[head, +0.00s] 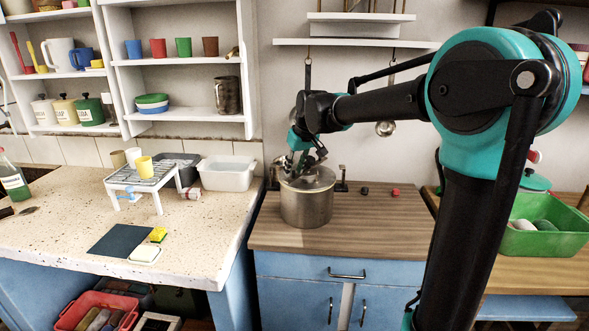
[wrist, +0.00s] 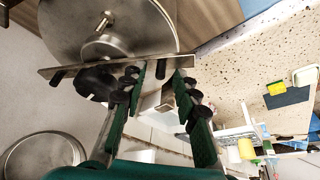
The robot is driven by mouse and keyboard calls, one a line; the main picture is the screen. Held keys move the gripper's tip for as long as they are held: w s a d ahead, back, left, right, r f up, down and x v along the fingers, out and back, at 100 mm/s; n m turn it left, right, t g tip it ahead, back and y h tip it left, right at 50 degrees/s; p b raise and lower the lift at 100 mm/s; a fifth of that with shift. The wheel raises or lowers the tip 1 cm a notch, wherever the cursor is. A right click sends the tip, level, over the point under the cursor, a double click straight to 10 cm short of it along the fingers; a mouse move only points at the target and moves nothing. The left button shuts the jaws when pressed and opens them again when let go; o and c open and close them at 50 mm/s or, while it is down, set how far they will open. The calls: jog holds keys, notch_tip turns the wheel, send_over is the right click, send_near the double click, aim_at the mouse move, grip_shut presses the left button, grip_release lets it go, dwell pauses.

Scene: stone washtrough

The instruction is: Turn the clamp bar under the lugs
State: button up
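A steel pot (head: 306,207) stands on the wooden worktop with a round lid on top. In the wrist view the lid (wrist: 140,22) has a central threaded stud, and a flat metal clamp bar (wrist: 85,62) crosses it. Short dark pegs show near the bar. A dark round part (wrist: 95,84) sits beside the bar; I cannot tell whether it is a lug. My gripper (head: 308,166) is over the pot's rim. In the wrist view its fingers (wrist: 165,70) are apart, with the bar's right end at their tips. Contact is unclear. The lugs are not clearly visible.
A small black object (head: 364,191) and a red one (head: 395,192) lie right of the pot. A green bin (head: 545,240) stands further right. A speckled counter with a white rack (head: 145,181) and a white basin (head: 228,174) is on the left. The worktop's front is clear.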

grip_shut()
dwell(0.4)
jog(key=shift+a, duration=0.1)
jog(key=shift+w+a+m+h, duration=0.4)
jog(key=shift+a+m, duration=0.2)
jog(key=shift+m, duration=0.4)
jog(key=w+a+m, duration=0.1)
jog(key=w+m+t+h, duration=0.1)
jog(key=m, duration=0.1)
jog(key=shift+a, duration=0.4)
jog(key=m, duration=0.1)
jog(key=w+m+h, duration=0.1)
jog(key=shift+w+a+m, duration=0.25)
jog(key=shift+a+m, duration=0.1)
jog(key=shift+m, duration=0.05)
jog(key=shift+w+a+m+h, duration=0.15)
jog(key=shift+w+m+h, duration=0.35)
jog(key=shift+w+m, duration=0.45)
jog(key=shift+s+m, duration=0.15)
jog(key=shift+m, duration=0.1)
